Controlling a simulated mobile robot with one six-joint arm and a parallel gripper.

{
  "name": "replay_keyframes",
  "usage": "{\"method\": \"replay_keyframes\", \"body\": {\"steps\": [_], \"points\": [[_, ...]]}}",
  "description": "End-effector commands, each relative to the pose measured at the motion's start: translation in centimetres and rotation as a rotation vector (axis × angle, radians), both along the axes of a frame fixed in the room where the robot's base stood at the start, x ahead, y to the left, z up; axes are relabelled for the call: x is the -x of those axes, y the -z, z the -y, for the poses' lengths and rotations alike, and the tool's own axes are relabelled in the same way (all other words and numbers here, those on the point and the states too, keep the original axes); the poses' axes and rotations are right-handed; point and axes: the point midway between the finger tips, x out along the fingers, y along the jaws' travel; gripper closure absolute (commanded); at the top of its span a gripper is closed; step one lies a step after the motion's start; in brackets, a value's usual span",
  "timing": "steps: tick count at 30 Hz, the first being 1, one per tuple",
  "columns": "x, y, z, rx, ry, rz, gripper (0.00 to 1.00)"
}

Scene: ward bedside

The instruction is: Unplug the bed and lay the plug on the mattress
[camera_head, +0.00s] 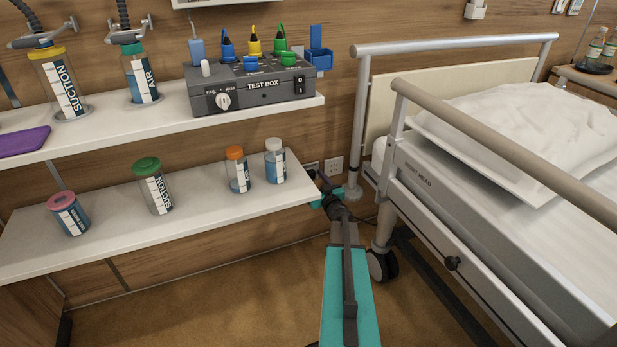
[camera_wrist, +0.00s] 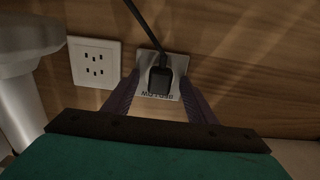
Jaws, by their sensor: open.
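The black plug (camera_wrist: 160,80) sits in a white wall socket plate (camera_wrist: 176,90), its dark cord running up and to the left in the wrist view. My gripper (camera_wrist: 160,77) is open, with one finger on each side of the plug and a visible gap to it on both sides. In the head view my gripper (camera_head: 328,192) is low by the wall, between the lower shelf's end and the bed; the plug cannot be made out there. The white mattress (camera_head: 583,222) lies on the bed at the right, behind the side rail, with a pillow (camera_head: 530,125) on it.
A second socket plate (camera_wrist: 95,62) without a plug is beside the first. The lower shelf (camera_head: 105,225) with several jars ends close to my gripper. The upper shelf (camera_head: 165,125) holds a test box (camera_head: 262,92). The bed rail (camera_head: 500,145) stands above the mattress edge.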

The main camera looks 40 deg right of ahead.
Motion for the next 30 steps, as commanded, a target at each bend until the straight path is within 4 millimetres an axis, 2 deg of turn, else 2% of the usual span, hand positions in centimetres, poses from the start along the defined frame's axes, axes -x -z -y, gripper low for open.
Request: {"method": "replay_keyframes", "body": {"steps": [23, 30], "points": [[0.03, -0.01, 0.03, 0.000, 0.000, 0.000, 0.48], [0.04, 0.00, 0.05, 0.000, 0.001, 0.000, 0.87]]}}
